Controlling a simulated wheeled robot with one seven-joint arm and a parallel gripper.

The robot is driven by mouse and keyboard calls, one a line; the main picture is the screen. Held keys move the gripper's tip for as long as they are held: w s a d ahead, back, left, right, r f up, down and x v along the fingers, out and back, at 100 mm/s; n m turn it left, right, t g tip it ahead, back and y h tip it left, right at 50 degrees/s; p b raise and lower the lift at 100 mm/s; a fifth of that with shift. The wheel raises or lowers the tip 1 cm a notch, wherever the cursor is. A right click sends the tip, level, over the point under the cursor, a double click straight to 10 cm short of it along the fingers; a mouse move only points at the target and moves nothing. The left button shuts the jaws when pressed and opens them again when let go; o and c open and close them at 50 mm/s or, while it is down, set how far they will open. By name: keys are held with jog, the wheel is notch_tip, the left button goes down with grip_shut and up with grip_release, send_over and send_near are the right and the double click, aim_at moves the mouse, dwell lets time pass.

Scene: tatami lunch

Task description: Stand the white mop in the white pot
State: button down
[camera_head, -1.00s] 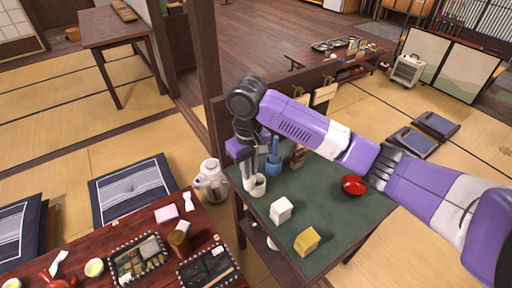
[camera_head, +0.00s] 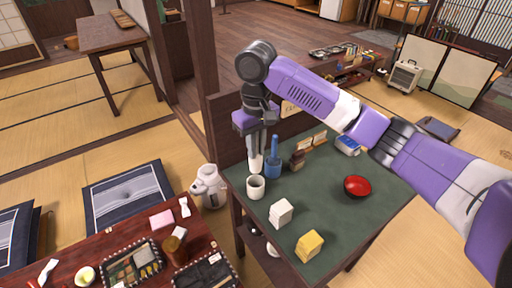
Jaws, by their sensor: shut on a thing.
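The white mop (camera_head: 256,164) hangs roughly upright from my gripper (camera_head: 257,152), which is shut on its upper part. Its lower end shows just above or behind the rim of the white pot (camera_head: 256,187); I cannot tell whether any of it is inside. The white pot stands upright on the green tabletop (camera_head: 325,207), near its left edge. My gripper is above the pot and hides the top of the mop.
A blue pot with a blue mop (camera_head: 274,161) stands close behind on the right. A white kettle (camera_head: 210,187) stands left of this table.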

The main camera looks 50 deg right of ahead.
aim_at(256, 161)
jog(key=shift+f+b, duration=1.4)
jog(key=shift+f, duration=0.35)
jog(key=shift+f+b, duration=0.75)
jog(key=shift+f, duration=1.7)
jog(key=c, duration=1.3)
grip_release()
notch_tip(256, 161, up, 8)
jog(key=shift+f+p, duration=0.1)
jog(key=shift+p, duration=0.55)
jog(key=shift+s, duration=0.1)
